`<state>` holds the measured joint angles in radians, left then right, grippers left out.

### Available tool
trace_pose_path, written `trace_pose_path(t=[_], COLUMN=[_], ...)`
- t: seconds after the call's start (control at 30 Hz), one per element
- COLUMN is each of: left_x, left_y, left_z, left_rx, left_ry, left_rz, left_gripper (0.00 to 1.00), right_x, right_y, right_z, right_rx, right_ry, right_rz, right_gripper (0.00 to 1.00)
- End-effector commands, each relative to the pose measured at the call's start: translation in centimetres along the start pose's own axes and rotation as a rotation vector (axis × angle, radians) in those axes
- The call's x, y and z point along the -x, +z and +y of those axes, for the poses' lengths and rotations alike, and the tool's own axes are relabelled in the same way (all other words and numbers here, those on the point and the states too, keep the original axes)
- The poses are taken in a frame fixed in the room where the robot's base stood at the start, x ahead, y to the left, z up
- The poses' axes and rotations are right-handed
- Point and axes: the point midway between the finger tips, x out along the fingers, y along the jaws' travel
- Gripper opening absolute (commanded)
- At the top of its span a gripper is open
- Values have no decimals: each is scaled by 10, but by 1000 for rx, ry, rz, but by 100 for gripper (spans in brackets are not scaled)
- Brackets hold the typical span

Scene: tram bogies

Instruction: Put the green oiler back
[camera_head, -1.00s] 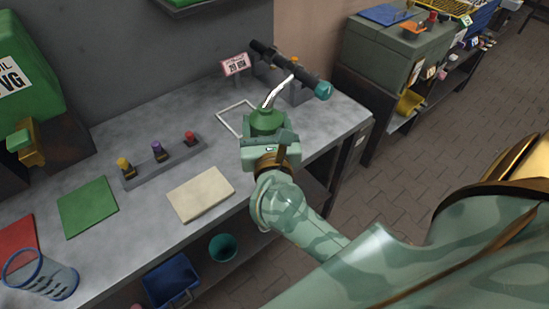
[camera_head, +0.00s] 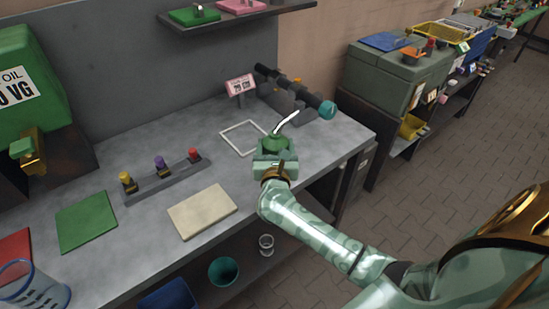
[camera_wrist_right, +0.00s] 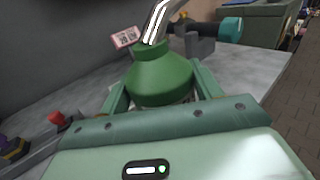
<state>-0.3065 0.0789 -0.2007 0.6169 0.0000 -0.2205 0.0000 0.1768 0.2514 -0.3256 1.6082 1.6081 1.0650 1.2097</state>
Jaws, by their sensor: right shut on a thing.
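The green oiler (camera_head: 274,143), with a bent silver spout, is held by my right gripper (camera_head: 274,152) and stands about upright. In the right wrist view, the oiler's conical body (camera_wrist_right: 160,78) sits between the two fingers, which are shut on it. Its lower part is hidden by the gripper. In the head view, the oiler shows just right of a white square outline (camera_head: 223,138) on the grey bench (camera_head: 225,170). I cannot tell its exact height above the bench. My left gripper is not in view.
A dark bar with a teal end (camera_head: 327,109) rests on supports behind the oiler. A pink label (camera_head: 240,85) stands behind the outline. A rack with coloured knobs (camera_head: 165,180), a cream pad (camera_head: 202,211) and a green pad (camera_head: 86,221) lie to the left.

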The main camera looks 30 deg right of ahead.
Motion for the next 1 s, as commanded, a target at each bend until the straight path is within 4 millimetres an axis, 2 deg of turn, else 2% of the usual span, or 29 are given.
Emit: trace_pose_path(t=[0.07, 0.23, 0.67, 0.7, 0.73, 0.77, 1.0], left_x=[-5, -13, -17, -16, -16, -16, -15], left_y=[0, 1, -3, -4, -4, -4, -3], left_z=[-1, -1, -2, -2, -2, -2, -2], left_rx=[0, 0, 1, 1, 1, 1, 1], left_ry=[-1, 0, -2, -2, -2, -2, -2], left_rz=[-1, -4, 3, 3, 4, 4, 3], left_gripper=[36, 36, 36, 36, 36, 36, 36], right_x=[-7, -6, -6, -5, -5, -5, -5], right_y=[-7, -33, -39, -40, -39, -39, -38], right_z=[0, 0, 0, 0, 0, 0, 0], right_rx=[2, 1, -1, -1, -1, -1, -1], right_ry=[0, 0, 0, 0, 0, 0, 0], right_rz=[-3, -1, -1, 1, 0, 0, 0], right_gripper=[27, 27, 27, 72, 80, 85, 85])
